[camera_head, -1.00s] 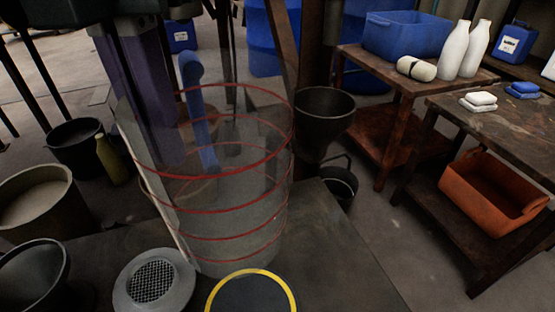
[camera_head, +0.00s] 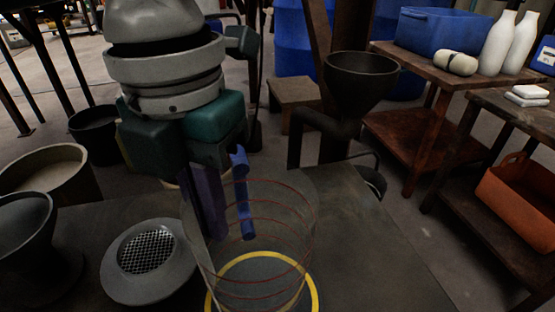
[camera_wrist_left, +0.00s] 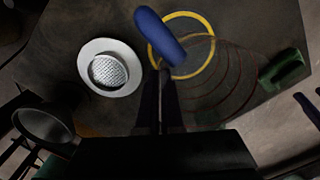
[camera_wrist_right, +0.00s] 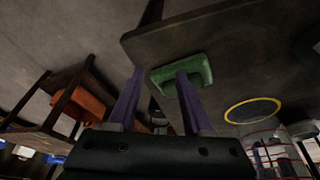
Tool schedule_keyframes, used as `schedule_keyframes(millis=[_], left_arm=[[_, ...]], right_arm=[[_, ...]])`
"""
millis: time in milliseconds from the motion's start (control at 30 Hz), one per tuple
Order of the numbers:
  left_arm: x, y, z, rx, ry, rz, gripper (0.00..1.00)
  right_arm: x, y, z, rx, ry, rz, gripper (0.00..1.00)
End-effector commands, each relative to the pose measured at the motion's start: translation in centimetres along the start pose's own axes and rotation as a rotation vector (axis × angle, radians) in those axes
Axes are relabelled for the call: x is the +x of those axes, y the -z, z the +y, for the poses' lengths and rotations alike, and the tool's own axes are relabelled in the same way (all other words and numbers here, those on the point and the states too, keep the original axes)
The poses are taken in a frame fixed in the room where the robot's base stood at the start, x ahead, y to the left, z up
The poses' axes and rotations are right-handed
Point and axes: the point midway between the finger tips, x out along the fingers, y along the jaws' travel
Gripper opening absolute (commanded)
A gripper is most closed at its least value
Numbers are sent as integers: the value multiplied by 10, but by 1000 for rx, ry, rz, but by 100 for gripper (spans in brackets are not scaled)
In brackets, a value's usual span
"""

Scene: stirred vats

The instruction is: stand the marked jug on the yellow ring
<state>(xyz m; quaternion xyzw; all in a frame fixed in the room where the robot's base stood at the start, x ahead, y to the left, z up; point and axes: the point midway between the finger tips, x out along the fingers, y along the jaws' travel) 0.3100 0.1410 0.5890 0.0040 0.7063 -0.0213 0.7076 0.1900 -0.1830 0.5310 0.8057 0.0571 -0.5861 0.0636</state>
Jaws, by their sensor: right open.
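The clear jug with red bands (camera_head: 285,215) has a blue handle (camera_head: 243,195). My left gripper (camera_head: 228,205) is shut on this handle, which also shows at the fingertips in the left wrist view (camera_wrist_left: 160,38). The jug looks upright. The yellow ring (camera_head: 312,280) lies on the dark tabletop, seen partly through the jug's lower part. The jug overlaps the ring in the picture; whether its base touches the table I cannot tell. In the right wrist view the jug (camera_wrist_right: 278,150) shows beside the ring (camera_wrist_right: 253,110). My right gripper (camera_wrist_right: 160,85) is open and empty, away from the jug.
A grey dish with a mesh centre (camera_head: 150,262) stands left of the ring. A dark vessel (camera_head: 25,235) is at the far left. A dark funnel (camera_head: 360,80) rises behind the table.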

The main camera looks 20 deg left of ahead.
Motion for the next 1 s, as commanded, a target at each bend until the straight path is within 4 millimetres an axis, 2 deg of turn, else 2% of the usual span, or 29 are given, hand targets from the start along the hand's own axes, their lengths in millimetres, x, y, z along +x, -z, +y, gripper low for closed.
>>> schedule_keyframes(millis=[33,167,533,800,1000], left_arm=[[14,0,0,0,0,2,0],[32,0,0,0,1,1,0],[33,0,0,-1,1,1,0],[34,0,1,0,1,0,32],[34,0,1,-1,0,0,33]], right_arm=[[10,-3,0,0,0,0,50],[20,-6,-1,0,0,0,50],[17,-5,-1,0,0,0,50],[17,-5,-1,1,1,0,50],[17,-5,-1,3,2,1,50]])
